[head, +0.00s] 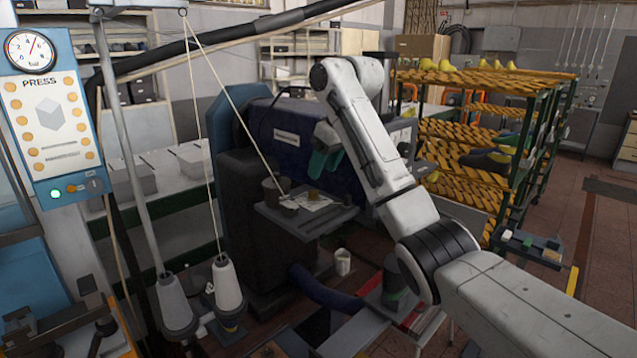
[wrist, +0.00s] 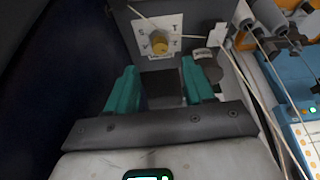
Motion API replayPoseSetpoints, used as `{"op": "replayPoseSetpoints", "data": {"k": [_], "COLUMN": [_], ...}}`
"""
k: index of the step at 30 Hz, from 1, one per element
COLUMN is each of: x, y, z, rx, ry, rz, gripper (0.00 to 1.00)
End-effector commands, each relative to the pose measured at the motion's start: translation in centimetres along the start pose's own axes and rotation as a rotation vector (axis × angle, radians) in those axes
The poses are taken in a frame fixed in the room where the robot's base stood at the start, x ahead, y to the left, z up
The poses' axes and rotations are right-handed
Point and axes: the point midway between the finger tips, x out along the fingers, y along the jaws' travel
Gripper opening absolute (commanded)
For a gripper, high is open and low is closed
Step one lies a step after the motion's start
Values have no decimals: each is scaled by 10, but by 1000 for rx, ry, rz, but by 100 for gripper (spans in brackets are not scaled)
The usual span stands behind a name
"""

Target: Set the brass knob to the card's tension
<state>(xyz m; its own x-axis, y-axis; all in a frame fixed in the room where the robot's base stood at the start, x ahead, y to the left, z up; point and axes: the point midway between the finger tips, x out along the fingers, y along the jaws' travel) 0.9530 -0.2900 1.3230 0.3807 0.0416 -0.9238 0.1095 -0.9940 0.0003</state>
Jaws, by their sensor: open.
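The brass knob (wrist: 160,43) sits in the middle of a white dial plate (wrist: 143,28) with dark letters around it. In the head view the knob (head: 313,194) stands on a grey shelf (head: 290,222) of the dark machine. My gripper (wrist: 159,72) is open and empty, its two teal fingers apart. The knob shows between and beyond the fingertips, not gripped. In the head view my gripper (head: 325,162) hangs above the knob. A small pale tag (wrist: 205,54) lies right of the plate; its marks are too small to read. I cannot tell which setting the knob points at.
A thread (head: 238,110) runs down to the shelf beside a dark cup (head: 275,188). Thread cones (head: 227,285) stand left of the machine. A blue press panel (head: 45,110) is at far left. A rack of shoe lasts (head: 480,130) is at right. A white mug (head: 342,262) stands below the shelf.

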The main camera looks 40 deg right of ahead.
Motion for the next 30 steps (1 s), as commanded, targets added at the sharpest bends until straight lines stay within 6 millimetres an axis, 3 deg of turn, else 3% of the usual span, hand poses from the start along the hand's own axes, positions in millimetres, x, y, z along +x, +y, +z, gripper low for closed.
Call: {"op": "replayPoseSetpoints", "data": {"k": [1, 7, 30], "x": [-14, -32, -34], "y": [2, 2, 0], "z": [-1, -1, 0], "rx": [0, 1, 0], "ry": [2, 2, 0], "rz": [4, 4, 0], "gripper": [53, 53, 53]}}
